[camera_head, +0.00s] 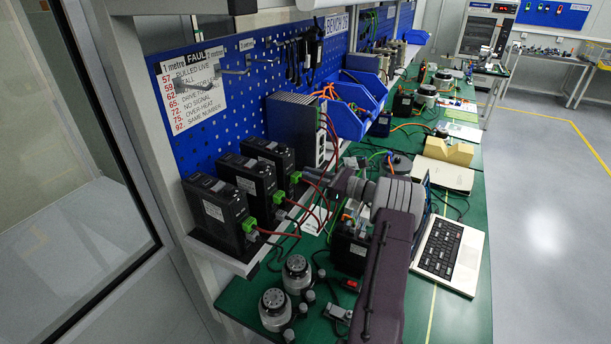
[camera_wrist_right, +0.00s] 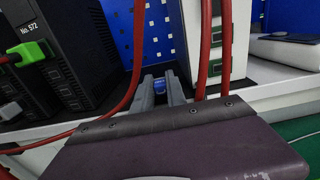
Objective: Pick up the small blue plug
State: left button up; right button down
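The small blue plug (camera_wrist_right: 159,87) shows in the right wrist view between the tips of my right gripper's two grey fingers, with a dark gap in front of it. I cannot tell whether the fingers touch it. My right gripper (camera_wrist_right: 160,92) has its fingers apart, at the shelf edge beside red cables. In the head view my right gripper (camera_head: 318,176) points left toward the shelf with the black drive units, in front of the grey controller box (camera_head: 296,127). The plug cannot be made out there. My left gripper is out of view.
Red cables (camera_wrist_right: 205,45) hang close to the right gripper. Black drive units (camera_head: 218,210) with green connectors stand on the shelf. A laptop (camera_head: 450,250), round motors (camera_head: 275,308) and loose parts crowd the green bench. The aisle at the right is free.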

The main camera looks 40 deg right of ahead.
jog(key=shift+w+r, duration=0.1)
jog(key=shift+r, duration=0.25)
jog(key=r, duration=0.4)
jog(key=shift+s+d, duration=0.2)
jog(key=shift+s, duration=0.15)
jog(key=s+d+r, duration=0.4)
jog(key=s+r, duration=0.2)
jog(key=s, duration=0.3)
jog(key=shift+s+d+r+b, duration=0.2)
jog(key=shift+s+d+b, duration=0.15)
jog(key=shift+s+d, duration=0.05)
jog(key=shift+p+v, duration=0.55)
jog(key=shift+v, duration=0.95)
jog(key=shift+a, duration=0.1)
